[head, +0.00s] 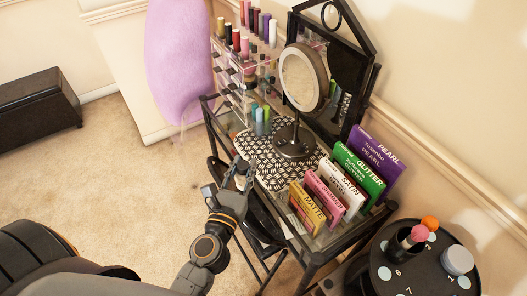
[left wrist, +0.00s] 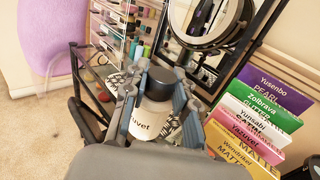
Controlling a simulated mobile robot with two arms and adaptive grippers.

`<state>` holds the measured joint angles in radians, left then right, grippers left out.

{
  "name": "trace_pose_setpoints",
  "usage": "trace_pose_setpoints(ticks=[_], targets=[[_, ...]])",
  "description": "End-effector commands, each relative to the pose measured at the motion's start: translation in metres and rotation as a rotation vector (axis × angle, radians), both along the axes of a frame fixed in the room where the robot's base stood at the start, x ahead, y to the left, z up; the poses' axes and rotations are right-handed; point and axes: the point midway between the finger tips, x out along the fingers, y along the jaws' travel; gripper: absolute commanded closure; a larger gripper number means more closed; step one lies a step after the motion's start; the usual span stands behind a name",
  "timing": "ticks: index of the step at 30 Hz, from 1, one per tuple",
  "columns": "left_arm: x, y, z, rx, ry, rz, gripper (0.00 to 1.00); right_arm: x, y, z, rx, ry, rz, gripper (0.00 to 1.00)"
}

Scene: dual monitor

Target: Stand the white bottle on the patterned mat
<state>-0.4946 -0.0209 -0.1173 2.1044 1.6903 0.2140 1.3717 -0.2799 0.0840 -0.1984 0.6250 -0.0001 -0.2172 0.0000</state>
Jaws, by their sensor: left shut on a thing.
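My left gripper (head: 240,172) is shut on the white bottle (left wrist: 150,124), which has a dark cap and dark lettering in the left wrist view. The gripper's fingers (left wrist: 153,98) close around its sides. In the head view I cannot make out the bottle behind the fingers. The black-and-white patterned mat (head: 252,160) lies on the glass-topped table, and the gripper is at its front left edge. My right gripper is not in view.
A round mirror (head: 303,78) stands on the mat, its base (head: 294,142) at the right. Small teal bottles (head: 262,122) stand by the mat's back edge. Upright palettes (head: 326,192) line the right. A clear cosmetics rack (head: 238,72) is behind. The mat's front left is bare.

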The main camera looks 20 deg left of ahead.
Motion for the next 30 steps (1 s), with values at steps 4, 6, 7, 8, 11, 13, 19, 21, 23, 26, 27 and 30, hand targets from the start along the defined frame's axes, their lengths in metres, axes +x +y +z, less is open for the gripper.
trace_pose_setpoints(ticks=[4,6,7,8,11,13,19,21,23,26,27,30], targets=[[0.028,-0.007,-0.013,-0.003,-0.001,0.004,1.00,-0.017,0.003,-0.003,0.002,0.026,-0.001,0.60],[0.045,-0.012,-0.021,-0.004,-0.002,0.003,1.00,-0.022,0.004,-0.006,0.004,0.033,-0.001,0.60],[0.052,-0.014,-0.025,-0.003,-0.001,0.003,1.00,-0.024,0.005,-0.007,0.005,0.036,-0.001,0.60],[0.059,-0.016,-0.029,-0.002,-0.001,0.003,1.00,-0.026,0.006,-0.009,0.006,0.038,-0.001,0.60],[0.083,-0.023,-0.040,-0.003,-0.002,0.004,1.00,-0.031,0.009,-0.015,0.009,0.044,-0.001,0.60],[0.095,-0.028,-0.058,0.000,0.001,0.002,1.00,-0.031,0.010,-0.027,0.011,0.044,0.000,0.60],[0.119,-0.035,-0.086,0.000,-0.001,0.002,1.00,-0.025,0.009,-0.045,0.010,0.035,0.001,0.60],[0.123,-0.036,-0.090,0.000,0.000,0.003,1.00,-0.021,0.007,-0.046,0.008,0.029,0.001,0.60],[0.125,-0.036,-0.092,-0.002,0.001,0.003,1.00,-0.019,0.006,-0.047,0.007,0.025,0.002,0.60],[0.131,-0.038,-0.101,0.000,0.000,0.002,1.00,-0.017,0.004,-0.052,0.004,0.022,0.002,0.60],[0.135,-0.039,-0.106,0.003,0.000,0.003,1.00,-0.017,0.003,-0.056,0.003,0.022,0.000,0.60],[0.133,-0.039,-0.124,0.003,0.002,0.002,1.00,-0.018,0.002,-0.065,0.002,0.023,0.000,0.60]])
